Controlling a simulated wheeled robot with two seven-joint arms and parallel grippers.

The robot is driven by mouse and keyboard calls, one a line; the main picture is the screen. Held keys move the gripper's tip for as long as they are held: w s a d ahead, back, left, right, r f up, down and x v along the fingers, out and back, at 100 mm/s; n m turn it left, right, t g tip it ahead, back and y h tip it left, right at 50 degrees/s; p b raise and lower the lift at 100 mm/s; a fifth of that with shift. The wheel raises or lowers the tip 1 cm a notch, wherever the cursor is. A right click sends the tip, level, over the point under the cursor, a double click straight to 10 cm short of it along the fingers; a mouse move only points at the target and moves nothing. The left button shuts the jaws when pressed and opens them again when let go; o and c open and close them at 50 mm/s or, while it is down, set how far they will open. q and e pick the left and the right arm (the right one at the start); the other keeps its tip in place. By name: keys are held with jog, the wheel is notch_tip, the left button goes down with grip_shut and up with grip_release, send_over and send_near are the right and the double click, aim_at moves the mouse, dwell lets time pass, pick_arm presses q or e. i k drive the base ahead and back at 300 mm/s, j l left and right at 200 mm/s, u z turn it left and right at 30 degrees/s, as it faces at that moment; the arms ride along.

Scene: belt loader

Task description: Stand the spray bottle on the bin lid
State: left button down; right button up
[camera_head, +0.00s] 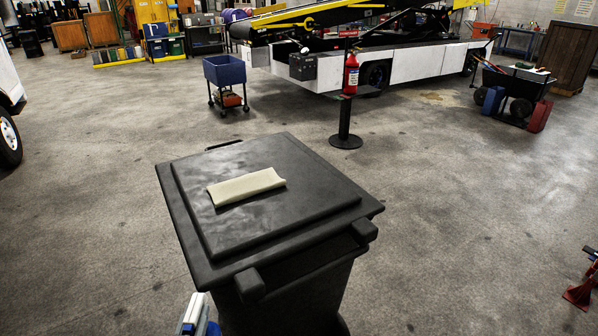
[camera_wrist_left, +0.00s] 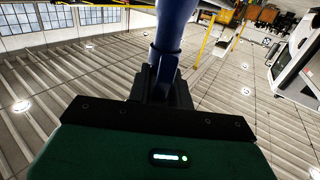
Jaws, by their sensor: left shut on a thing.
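The black bin lid (camera_head: 290,205) is closed and flat in the middle of the head view. A folded pale cloth (camera_head: 246,187) lies on it. My left gripper (camera_wrist_left: 163,85) is shut on a blue, rounded thing, which I take to be the spray bottle (camera_wrist_left: 175,32); its far end is cut off by the picture's top edge. In the head view a small white and blue shape at the bottom edge, in front of the bin's left side, marks my left gripper (camera_head: 195,315), low and apart from the lid. My right gripper is not in view.
The bin's handle bar (camera_head: 312,268) runs along its near side. A fire extinguisher (camera_head: 351,75) on a black stand, a blue tub cart (camera_head: 225,72) and a belt loader (camera_head: 400,65) stand behind. The lid around the cloth is bare.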

aim_at(326, 186)
jog(key=i+l, duration=0.15)
jog(key=l, duration=0.2)
jog(key=i+l, duration=0.15)
jog(key=l, duration=0.2)
jog(key=i+l, duration=0.1)
jog(key=l, duration=0.25)
jog(key=i+l, duration=0.15)
jog(key=l, duration=0.15)
jog(key=i+l, duration=0.15)
jog(key=l, duration=0.2)
